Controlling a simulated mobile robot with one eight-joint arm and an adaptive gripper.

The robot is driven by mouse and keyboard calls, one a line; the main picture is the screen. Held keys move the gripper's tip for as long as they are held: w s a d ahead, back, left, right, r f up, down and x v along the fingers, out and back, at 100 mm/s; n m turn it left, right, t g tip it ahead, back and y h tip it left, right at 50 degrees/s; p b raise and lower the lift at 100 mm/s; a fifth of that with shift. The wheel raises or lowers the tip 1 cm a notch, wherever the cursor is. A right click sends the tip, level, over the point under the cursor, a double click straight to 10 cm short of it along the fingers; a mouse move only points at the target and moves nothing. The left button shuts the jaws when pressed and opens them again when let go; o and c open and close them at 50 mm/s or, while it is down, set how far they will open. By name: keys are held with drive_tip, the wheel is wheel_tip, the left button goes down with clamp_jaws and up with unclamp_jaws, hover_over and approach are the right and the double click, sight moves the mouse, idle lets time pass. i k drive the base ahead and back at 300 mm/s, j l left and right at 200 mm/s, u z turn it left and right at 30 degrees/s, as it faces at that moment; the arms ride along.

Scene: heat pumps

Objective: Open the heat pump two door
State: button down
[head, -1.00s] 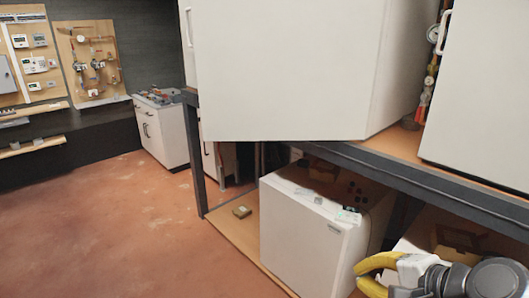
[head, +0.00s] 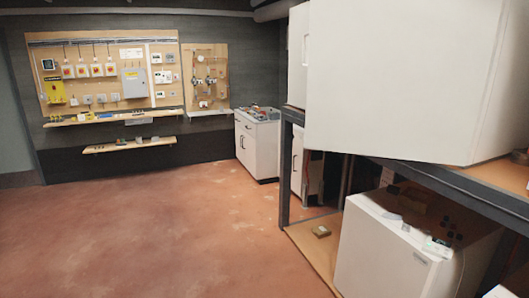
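A large white cabinet unit (head: 400,80) fills the upper right of the head view, on the upper level of a dark metal rack. Its near face is plain, with no handle seen. Part of another white unit (head: 297,65) with a small handle-like mark shows just left of it. I cannot tell which of these is heat pump two, and no number or label is readable. My gripper is out of view.
A smaller white box (head: 380,250) stands on the lower shelf, with small items on top. A rack post (head: 285,170) stands at the shelf corner. A white cabinet (head: 257,147) and wall panels (head: 110,75) are at the back. The reddish floor (head: 160,225) at left is clear.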

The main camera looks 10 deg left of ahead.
sight(402, 79)
drive_tip(key=i+j+u, duration=0.35)
drive_tip(key=i, duration=0.35)
drive_tip(key=i+u, duration=0.4)
drive_tip(key=i, duration=2.45)
drive_tip(key=i+z, duration=0.35)
drive_tip(key=i, duration=0.15)
drive_tip(key=i+j+z, duration=0.7)
drive_tip(key=i, duration=0.2)
drive_tip(key=l, duration=0.1)
